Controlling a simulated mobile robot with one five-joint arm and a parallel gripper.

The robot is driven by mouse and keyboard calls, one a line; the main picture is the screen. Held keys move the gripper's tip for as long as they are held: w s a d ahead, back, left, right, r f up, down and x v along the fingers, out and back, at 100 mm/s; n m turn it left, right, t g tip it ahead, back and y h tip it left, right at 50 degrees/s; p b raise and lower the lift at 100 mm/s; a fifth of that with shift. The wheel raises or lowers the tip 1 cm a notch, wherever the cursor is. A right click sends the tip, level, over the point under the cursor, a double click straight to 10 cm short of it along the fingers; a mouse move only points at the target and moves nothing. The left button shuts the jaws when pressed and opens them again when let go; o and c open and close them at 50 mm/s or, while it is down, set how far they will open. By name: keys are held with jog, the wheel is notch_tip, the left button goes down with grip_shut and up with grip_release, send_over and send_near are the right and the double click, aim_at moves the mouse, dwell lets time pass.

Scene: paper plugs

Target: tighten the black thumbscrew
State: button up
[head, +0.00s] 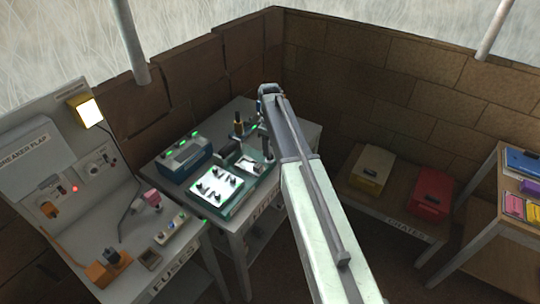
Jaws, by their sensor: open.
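A green-edged unit (246,207) stands on the middle table. Its bright white panel (229,186) carries several small black knob-like parts (215,195). I cannot tell which of these, if any, is the black thumbscrew. My arm reaches in from the bottom right, over the table's right side. My gripper (267,94) is at its far end, above and beyond the white panel and apart from it. It is open, and I see nothing held in it. The fingertips are small and hard to make out, and my arm hides part of the table's right side.
A blue-grey box (184,158) with green lights stands left of the unit. An amber-topped post (239,125) stands behind it. The left bench (130,286) holds a lamp and small devices. Yellow (371,170) and red (427,194) crates sit on a low shelf at right. Brick walls close the back.

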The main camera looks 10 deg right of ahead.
aim_at(270, 157)
jog(key=shift+f+b, duration=1.95)
jog(key=shift+f, duration=0.05)
grip_shut()
jog(key=shift+m, duration=0.8)
grip_release()
